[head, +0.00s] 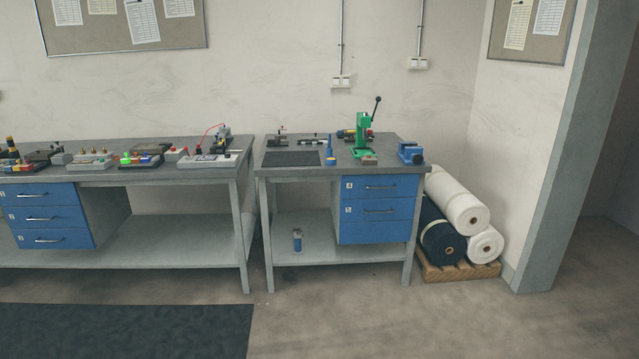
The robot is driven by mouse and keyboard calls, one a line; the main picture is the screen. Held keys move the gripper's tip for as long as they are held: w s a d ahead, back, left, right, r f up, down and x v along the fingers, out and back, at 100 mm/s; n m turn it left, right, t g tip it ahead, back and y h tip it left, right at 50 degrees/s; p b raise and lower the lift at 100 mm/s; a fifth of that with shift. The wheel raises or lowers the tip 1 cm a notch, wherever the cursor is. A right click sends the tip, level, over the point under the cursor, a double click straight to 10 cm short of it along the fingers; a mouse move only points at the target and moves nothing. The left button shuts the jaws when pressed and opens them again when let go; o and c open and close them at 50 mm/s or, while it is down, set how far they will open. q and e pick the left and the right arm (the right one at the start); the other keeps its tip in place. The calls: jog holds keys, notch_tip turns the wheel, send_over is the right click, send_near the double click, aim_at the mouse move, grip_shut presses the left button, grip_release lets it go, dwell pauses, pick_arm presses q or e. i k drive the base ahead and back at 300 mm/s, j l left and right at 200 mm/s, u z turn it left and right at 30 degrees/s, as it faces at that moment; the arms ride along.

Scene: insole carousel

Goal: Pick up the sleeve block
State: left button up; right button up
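I cannot say for certain which thing is the sleeve block. A small brownish block (369,161) lies on the right workbench (300,172), just in front of the green press (362,136); it is too small to make out in detail. Small dark pieces (278,138) also stand at the back left of that bench. Neither my left nor my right gripper is in view.
A blue vise (410,152) sits at the right bench's right end, a dark mat (291,158) at its left. The left workbench (200,172) carries several devices. Fabric rolls (458,202) lie on a pallet (460,271) at right. The floor in front is open.

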aim_at(365, 161)
jog(key=i+z, duration=0.15)
jog(key=i, duration=0.4)
jog(key=i+z, duration=0.15)
jog(key=i, duration=0.35)
jog(key=i+j+z, duration=0.15)
jog(key=i, duration=0.4)
jog(key=i+l, duration=0.2)
jog(key=i, duration=0.25)
jog(key=i+l, duration=0.2)
jog(key=i, duration=0.25)
jog(key=i+l, duration=0.15)
jog(key=i, duration=0.3)
